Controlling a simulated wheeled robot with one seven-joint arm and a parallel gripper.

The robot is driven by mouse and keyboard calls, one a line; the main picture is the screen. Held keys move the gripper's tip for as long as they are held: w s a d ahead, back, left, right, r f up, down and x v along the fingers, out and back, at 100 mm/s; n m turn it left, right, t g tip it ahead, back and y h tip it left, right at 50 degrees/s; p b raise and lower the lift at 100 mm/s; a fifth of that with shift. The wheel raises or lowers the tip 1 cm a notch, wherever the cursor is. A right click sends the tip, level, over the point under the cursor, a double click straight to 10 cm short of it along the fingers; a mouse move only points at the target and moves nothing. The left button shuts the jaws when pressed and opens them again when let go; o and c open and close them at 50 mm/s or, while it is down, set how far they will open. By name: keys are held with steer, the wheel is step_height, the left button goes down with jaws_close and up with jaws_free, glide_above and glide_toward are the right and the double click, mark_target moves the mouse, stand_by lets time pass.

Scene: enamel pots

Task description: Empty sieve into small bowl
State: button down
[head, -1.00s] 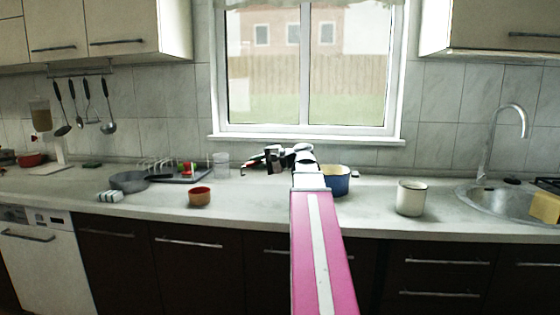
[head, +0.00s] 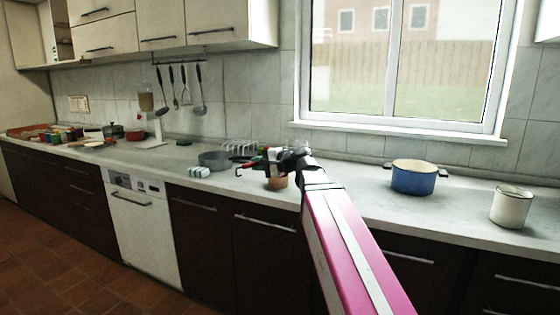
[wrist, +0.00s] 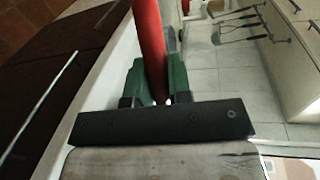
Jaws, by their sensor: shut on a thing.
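My gripper (head: 262,161) is shut on a long red handle, which runs up between its green fingers in the wrist view (wrist: 148,35). I take this for the sieve's handle; its mesh end cannot be made out. A small orange-brown bowl (head: 277,184) stands on the counter behind and just below my gripper in the head view. The gripper partly hides its upper part, so its contents cannot be seen.
A grey pan (head: 213,160) and a small pale striped block (head: 199,172) lie left of the bowl. A blue pot (head: 413,178) and a white pot (head: 511,207) stand to the right. Utensils (head: 186,88) hang on the wall. The counter (head: 365,190) is bare between bowl and blue pot.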

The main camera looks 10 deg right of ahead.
mark_target(250, 166)
steer(key=a, duration=0.3)
steer(key=s+a, duration=0.1)
steer(key=a, duration=0.1)
steer(key=shift+f, duration=0.25)
steer(key=shift+w+d+r+m+g+h, duration=0.15)
steer(key=shift+w+r+m+g, duration=0.15)
steer(key=shift+r+m+g, duration=0.35)
steer(key=shift+w+r+m+g+h, duration=0.15)
steer(key=shift+w+r+m+g, duration=0.25)
steer(key=shift+m, duration=0.55)
steer(key=shift+r, duration=0.15)
steer(key=shift+w+r+m, duration=0.1)
steer(key=shift+r+m, duration=0.2)
steer(key=shift+r, duration=0.15)
steer(key=shift+w, duration=0.1)
steer(key=shift+w+d+r+m+g, duration=0.25)
steer(key=shift+w+r+m+g, duration=0.6)
steer(key=shift+w+r, duration=0.3)
